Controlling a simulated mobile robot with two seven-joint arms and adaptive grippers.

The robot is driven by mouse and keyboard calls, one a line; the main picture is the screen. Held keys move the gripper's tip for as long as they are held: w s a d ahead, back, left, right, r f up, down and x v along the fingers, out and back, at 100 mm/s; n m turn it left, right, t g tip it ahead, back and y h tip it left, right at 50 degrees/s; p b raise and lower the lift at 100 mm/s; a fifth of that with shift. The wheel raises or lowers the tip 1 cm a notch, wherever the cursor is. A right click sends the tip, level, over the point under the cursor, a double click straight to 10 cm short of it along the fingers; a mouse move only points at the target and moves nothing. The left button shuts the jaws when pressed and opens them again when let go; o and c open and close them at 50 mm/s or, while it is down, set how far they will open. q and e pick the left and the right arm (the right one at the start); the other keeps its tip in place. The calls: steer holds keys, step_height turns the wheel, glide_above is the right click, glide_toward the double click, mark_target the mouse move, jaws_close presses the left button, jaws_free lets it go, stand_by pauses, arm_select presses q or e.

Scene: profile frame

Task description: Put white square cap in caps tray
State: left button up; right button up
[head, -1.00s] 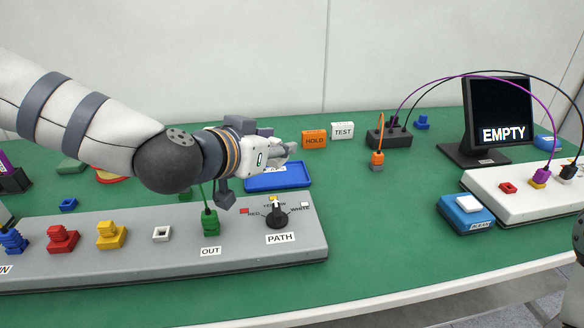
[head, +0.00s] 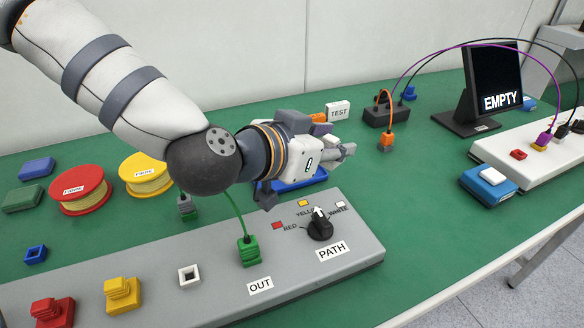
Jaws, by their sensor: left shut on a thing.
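My left gripper (head: 345,153) reaches in from the left over the green table, above and just behind the grey console. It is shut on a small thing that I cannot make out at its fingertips. The blue caps tray (head: 300,183) lies below the gripper and is largely hidden by it, so its contents do not show. I cannot pick out a loose white square cap for certain. A white square piece with a dark centre (head: 189,274) sits on the console. My right gripper is not in view.
The grey console (head: 340,262) carries red and yellow plugs, a green plug (head: 248,251) and the PATH knob (head: 320,225). Spools (head: 80,190) stand left. A TEST block (head: 338,111), a cabled black box (head: 386,115) and a monitor (head: 490,85) stand behind.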

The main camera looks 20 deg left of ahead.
arm_select(q)
steer(key=w+a+f+b, duration=0.1)
steer(key=w+a+f, duration=0.1)
steer(key=a+f, duration=0.1)
steer(key=w+a+f+b, duration=0.1)
steer(key=w+a+f, duration=0.1)
steer(key=a+f, duration=0.1)
steer(key=w+a+f+b, duration=0.1)
steer(key=w+a+f, duration=0.2)
steer(key=a, duration=0.1)
steer(key=shift+a+f, duration=0.15)
steer(key=shift+w+a+f+b, duration=0.15)
steer(key=shift+w+a+b, duration=0.05)
steer(key=shift+w+b, duration=0.1)
steer(key=f, duration=0.1)
steer(key=f+b, duration=0.2)
steer(key=f, duration=0.1)
steer(key=shift+w+a+f, duration=0.1)
steer(key=shift+a, duration=0.2)
steer(key=shift+r, duration=0.4)
steer(key=shift+c, duration=0.3)
steer(key=shift+f, duration=0.2)
steer(key=o, duration=0.6)
steer(key=shift+c, duration=0.2)
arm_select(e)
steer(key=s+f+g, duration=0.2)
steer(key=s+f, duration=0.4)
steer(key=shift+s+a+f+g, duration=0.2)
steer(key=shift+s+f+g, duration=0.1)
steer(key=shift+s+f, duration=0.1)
